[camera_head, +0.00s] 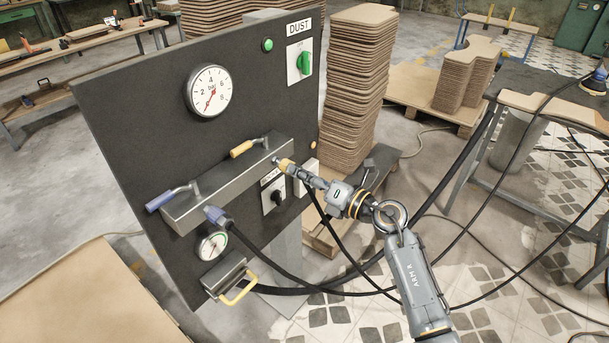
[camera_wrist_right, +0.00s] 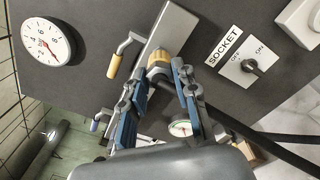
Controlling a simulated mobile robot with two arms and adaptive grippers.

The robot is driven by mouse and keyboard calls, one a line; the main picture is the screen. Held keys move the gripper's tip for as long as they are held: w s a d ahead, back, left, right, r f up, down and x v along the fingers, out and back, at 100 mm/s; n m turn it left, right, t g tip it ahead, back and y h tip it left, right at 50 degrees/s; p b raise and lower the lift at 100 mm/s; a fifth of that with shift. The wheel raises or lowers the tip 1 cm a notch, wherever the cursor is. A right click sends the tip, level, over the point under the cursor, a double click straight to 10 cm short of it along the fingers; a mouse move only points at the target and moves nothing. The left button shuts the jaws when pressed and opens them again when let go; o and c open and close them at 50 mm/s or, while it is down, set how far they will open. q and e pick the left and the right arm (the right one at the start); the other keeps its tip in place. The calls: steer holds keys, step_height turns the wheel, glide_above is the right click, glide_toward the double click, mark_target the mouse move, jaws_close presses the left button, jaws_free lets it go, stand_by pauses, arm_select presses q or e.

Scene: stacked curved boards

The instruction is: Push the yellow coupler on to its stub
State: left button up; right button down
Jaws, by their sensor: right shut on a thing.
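The yellow coupler (camera_head: 285,164) is at the right end of the grey metal box on the dark panel. It also shows in the wrist view (camera_wrist_right: 159,58), in front of the box, with my fingertips at its near end. A small silver piece, apparently the stub (camera_head: 275,160), shows between coupler and box; I cannot tell how far the coupler sits over it. My right gripper (camera_head: 298,170) is shut on the coupler and lined up with it; it also shows in the wrist view (camera_wrist_right: 165,73). My left gripper is in neither view.
The grey box (camera_head: 228,183) carries a yellow-handled lever (camera_head: 241,148) and a blue-handled lever (camera_head: 168,198). A blue coupler (camera_head: 215,214) with a black hose is at its left end. A gauge (camera_head: 212,245) and yellow-handled part (camera_head: 238,291) are below. Dark hoses hang under my right arm.

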steer(key=shift+w+a, duration=0.35)
steer(key=shift+a, duration=0.1)
steer(key=c, duration=1)
jaws_free()
steer(key=shift+o, duration=0.2)
steer(key=v, duration=1.2)
